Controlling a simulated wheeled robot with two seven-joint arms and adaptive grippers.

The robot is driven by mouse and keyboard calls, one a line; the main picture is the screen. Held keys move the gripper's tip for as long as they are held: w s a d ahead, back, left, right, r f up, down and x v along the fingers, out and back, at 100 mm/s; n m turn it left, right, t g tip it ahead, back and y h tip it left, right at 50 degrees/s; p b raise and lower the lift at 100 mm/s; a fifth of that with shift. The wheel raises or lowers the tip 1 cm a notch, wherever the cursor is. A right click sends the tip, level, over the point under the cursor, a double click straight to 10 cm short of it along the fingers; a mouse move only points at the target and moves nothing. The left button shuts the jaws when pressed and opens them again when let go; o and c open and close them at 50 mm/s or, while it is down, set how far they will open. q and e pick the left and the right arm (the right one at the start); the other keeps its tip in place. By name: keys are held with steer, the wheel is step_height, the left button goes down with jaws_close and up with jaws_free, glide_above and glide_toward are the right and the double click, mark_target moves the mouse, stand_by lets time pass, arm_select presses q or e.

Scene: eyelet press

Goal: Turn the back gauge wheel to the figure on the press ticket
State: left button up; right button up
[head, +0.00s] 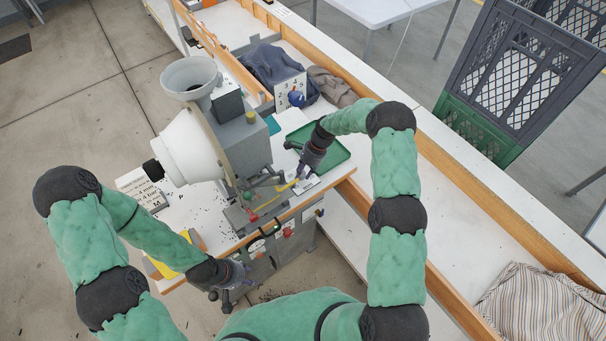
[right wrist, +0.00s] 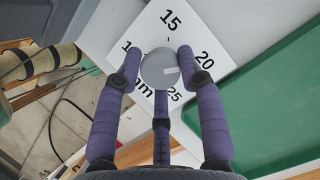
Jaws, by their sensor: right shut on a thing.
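The back gauge wheel is a round grey knob (right wrist: 158,68) on a white dial plate (right wrist: 190,35) marked 10, 15, 20, 25 and mm. Its pale pointer mark faces right, roughly toward the 20. My right gripper (right wrist: 160,76) has a purple finger on each side of the knob and is shut on it. In the head view my right gripper (head: 299,178) is at the press's right side and hides the knob. The press ticket (head: 140,190) is a white printed card left of the press; "mm" and "bar" lines show, partly unclear. My left gripper (head: 230,285) hangs empty by the bench front, fingers apart.
The grey press (head: 240,145) with its white cone and funnel stands beside my right arm. A green tray (head: 335,150) lies right of the dial. A numbered card (head: 290,90) with a blue knob stands behind. Yellow and red levers are in front of the press.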

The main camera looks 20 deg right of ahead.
steer(key=n+b, duration=0.1)
steer(key=n+g+b, duration=0.1)
steer(key=n+b, duration=0.1)
steer(key=shift+w+a+n, duration=0.25)
steer(key=shift+n, duration=0.05)
steer(key=n+g+h+b, duration=0.1)
steer(key=n+b, duration=0.2)
steer(key=shift+n+g, duration=0.3)
steer(key=n+g+h+b, duration=0.1)
steer(key=n, duration=0.2)
steer(key=shift+a+n+b, duration=0.15)
steer(key=shift+n+b, duration=0.15)
steer(key=shift+b, duration=0.05)
steer(key=shift+n+h+b, duration=0.5)
steer(key=shift+n+h, duration=0.1)
steer(key=shift+n, duration=0.8)
steer(key=o, duration=1.1)
steer(key=shift+s, duration=0.1)
steer(key=shift+a+r, duration=0.1)
